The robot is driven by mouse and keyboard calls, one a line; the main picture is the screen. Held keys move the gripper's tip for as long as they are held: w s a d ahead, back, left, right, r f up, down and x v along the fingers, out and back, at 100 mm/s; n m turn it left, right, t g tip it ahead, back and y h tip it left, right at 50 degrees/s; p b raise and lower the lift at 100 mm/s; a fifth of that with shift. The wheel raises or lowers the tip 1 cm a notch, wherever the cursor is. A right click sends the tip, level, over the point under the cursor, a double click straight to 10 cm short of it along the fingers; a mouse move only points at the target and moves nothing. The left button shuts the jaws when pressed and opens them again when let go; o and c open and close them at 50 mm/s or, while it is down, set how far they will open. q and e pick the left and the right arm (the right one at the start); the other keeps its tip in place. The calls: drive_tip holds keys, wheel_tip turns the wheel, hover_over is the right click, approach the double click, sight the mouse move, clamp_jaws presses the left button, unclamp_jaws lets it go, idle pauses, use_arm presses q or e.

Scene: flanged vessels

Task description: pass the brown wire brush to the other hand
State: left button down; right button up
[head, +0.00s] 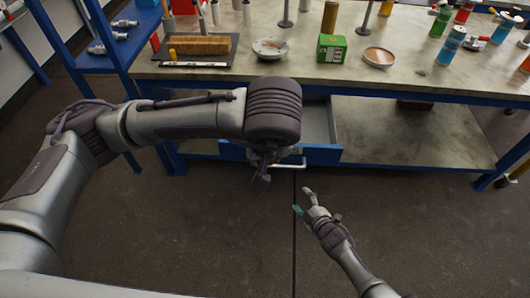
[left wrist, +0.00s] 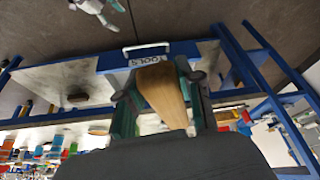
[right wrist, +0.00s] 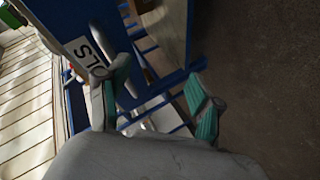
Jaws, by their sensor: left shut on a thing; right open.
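The brown wire brush shows in the left wrist view as a tan wooden handle (left wrist: 163,92) between the green-padded fingers. My left gripper (head: 262,178) is shut on it, in front of the bench drawer. In the head view my left wrist hides most of the brush. My right gripper (head: 304,202) is lower and a little to the right, apart from the left one. In the right wrist view its fingers (right wrist: 153,90) are spread with nothing between them. I cannot make out the brush in that view.
The workbench (head: 460,75) stands ahead, carrying a brown block (head: 200,45) on a dark mat, a green box (head: 332,48), dishes and several bottles. A blue drawer (head: 322,154) with a white handle sits below its top. The floor (head: 200,240) in front is clear.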

drive_tip(key=s+d+f+m+g+h, duration=0.2)
drive_tip(key=s+d+f+m+g, duration=0.15)
drive_tip(key=s+f, duration=0.6)
drive_tip(key=s+d+f+m+g+h, duration=0.2)
drive_tip(key=s+d+f+m, duration=0.4)
drive_tip(key=s, duration=0.7)
drive_tip(key=s+d+f+m+g+h, duration=0.1)
drive_tip(key=s+d+f+m+g, duration=0.1)
drive_tip(key=s, duration=0.9)
drive_tip(key=s+d+f+m+g, duration=0.2)
drive_tip(key=s+f+g, duration=0.1)
drive_tip(key=s, duration=0.9)
drive_tip(key=shift+s+d+f+h, duration=0.2)
drive_tip(key=shift+s+f+h, duration=0.15)
drive_tip(key=shift+f, duration=0.4)
